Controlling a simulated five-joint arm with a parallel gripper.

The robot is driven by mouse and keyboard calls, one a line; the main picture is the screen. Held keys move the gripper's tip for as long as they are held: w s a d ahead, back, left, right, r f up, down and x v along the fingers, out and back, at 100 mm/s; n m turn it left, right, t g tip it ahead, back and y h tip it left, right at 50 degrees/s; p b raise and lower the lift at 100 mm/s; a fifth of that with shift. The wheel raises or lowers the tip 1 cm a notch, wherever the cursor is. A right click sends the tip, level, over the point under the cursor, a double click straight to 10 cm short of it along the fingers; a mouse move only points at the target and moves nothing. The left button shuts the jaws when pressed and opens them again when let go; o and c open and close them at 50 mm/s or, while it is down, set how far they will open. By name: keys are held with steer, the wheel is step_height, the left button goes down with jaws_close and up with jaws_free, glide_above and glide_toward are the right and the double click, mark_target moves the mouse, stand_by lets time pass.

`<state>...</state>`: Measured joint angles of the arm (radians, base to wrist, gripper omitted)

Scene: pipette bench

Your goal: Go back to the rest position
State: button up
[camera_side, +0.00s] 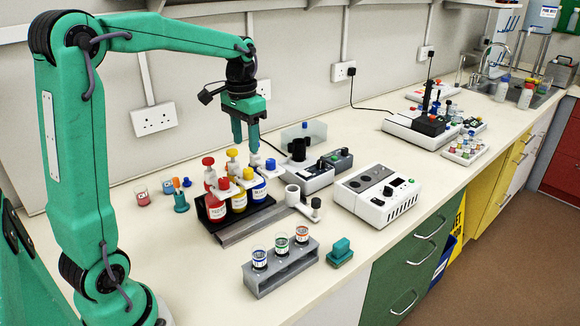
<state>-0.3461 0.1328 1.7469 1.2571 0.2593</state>
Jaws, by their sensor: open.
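My gripper (246,143) hangs from my green arm, pointing down above the bench behind the bottle rack. Its two green fingers are apart with nothing between them. A dark rack (237,218) below and in front of it holds a red bottle (215,208), a yellow bottle (238,198) and a blue-labelled bottle (259,187). Several more capped bottles stand just behind these, close under the fingers. Whether the fingertips clear the nearest bottle in depth is hard to tell.
A grey rack (280,274) with three vials stands at the front edge, beside a green block (340,251). A white device (377,196) and a grey device (306,179) stand right of the bottles. A clear tub (304,134) is behind. The bench is clear at front left.

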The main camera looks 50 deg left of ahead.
steer(key=s+d+m+t, duration=0.1)
steer(key=s+d+t, duration=0.4)
steer(key=s+d, duration=0.8)
steer(key=shift+s+d+r+t, duration=0.15)
steer(key=shift+s+d+t, duration=0.2)
steer(key=shift+s, duration=1.1)
